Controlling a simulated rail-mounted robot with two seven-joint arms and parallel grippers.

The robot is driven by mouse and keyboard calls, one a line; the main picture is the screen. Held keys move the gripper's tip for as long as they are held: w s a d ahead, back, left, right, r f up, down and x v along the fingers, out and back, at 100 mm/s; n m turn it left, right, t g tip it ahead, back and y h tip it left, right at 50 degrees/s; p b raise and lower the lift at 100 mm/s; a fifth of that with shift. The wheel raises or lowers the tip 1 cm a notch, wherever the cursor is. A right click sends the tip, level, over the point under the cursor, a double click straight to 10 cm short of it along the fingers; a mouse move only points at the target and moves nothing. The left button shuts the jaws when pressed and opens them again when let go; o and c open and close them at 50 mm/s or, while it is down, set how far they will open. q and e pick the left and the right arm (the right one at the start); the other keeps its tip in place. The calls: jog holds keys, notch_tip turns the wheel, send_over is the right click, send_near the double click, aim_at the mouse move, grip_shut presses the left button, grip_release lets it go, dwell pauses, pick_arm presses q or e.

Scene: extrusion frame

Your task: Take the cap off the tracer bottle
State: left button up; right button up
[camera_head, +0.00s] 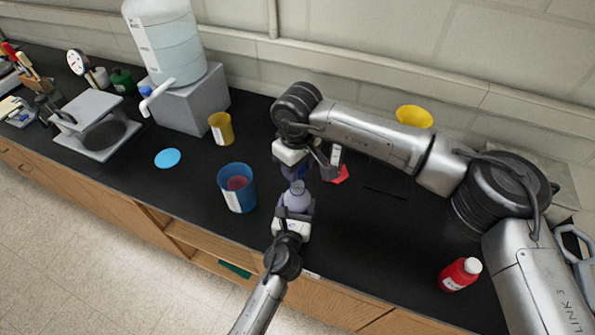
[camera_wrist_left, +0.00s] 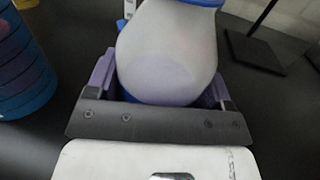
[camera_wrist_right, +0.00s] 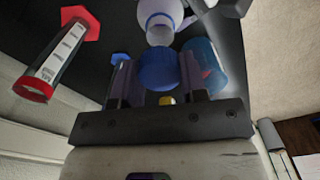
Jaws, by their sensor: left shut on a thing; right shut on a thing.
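The tracer bottle (camera_head: 297,196) is a pale, rounded bottle, held upright in my left gripper (camera_head: 295,209). In the left wrist view its body (camera_wrist_left: 168,50) sits between the purple-padded fingers (camera_wrist_left: 160,92). My right gripper (camera_head: 297,171) is just above it, shut on the blue cap (camera_wrist_right: 158,70). In the right wrist view the bottle's round, pale mouth (camera_wrist_right: 160,33) shows uncovered beyond the cap. The cap appears off the mouth, with little space between them; the exact gap is hard to tell.
A blue cup (camera_head: 237,198) stands left of the bottle. A graduated cylinder with a red base (camera_head: 340,175) stands close behind my right gripper. A red bottle (camera_head: 459,275) stands at right, and a yellow cup (camera_head: 221,128) farther back. The counter between cylinder and red bottle is mostly clear.

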pick_arm(q)
jog(key=o, duration=1.7)
